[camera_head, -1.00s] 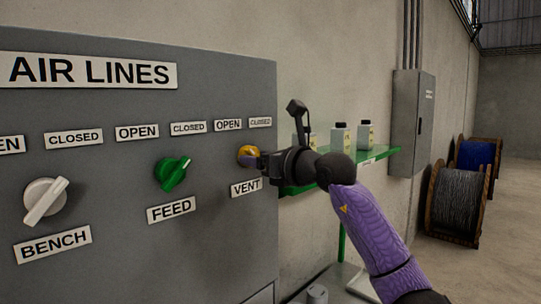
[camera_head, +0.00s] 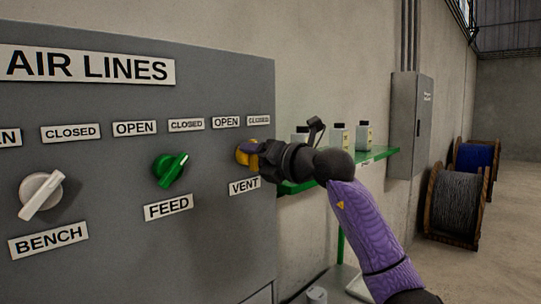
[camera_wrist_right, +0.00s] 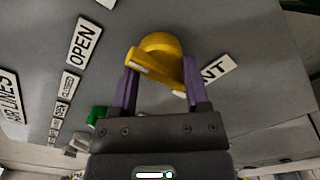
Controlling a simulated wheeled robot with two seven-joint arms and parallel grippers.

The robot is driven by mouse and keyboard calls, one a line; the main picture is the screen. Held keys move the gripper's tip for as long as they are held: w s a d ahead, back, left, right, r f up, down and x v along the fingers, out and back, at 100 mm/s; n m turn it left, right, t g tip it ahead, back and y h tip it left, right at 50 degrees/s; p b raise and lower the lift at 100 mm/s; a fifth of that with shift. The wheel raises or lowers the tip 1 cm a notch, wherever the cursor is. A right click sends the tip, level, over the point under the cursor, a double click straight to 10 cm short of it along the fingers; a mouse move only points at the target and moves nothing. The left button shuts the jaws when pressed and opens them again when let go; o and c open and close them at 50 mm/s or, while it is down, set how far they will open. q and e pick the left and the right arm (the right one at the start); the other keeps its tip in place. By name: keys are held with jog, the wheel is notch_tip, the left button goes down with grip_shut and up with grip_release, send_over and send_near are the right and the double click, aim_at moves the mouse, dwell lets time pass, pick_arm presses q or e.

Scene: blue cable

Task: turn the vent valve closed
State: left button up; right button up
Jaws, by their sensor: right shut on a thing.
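The yellow vent valve (camera_head: 245,153) is on the grey panel (camera_head: 110,215), above the VENT label (camera_head: 244,186) and below an OPEN label (camera_head: 226,122) and a CLOSED label (camera_head: 258,120). My right gripper (camera_head: 254,156) is at the valve and hides part of it. In the right wrist view, the yellow valve (camera_wrist_right: 158,60) sits between the two purple fingers of my right gripper (camera_wrist_right: 160,82), which is shut on its handle. A pale mark shows along the handle's left part. My left gripper is not in view.
A green FEED valve (camera_head: 170,170) and a white BENCH valve (camera_head: 41,195) are left of the vent valve. A green shelf (camera_head: 375,158) with several bottles stands close beyond my right wrist. Cable reels (camera_head: 453,205) stand far right.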

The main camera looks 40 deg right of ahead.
jog(key=m, duration=0.4)
jog(key=shift+a+f+m, duration=0.1)
jog(key=shift+f+m, duration=0.05)
jog(key=shift+m, duration=0.15)
jog(key=m, duration=0.4)
jog(key=shift+w+b, duration=0.1)
jog(key=shift+b, duration=0.2)
jog(key=shift+m, duration=0.3)
jog(key=o, duration=1)
jog(key=shift+o, duration=1.4)
jog(key=shift+a, duration=0.25)
jog(key=shift+d, duration=0.15)
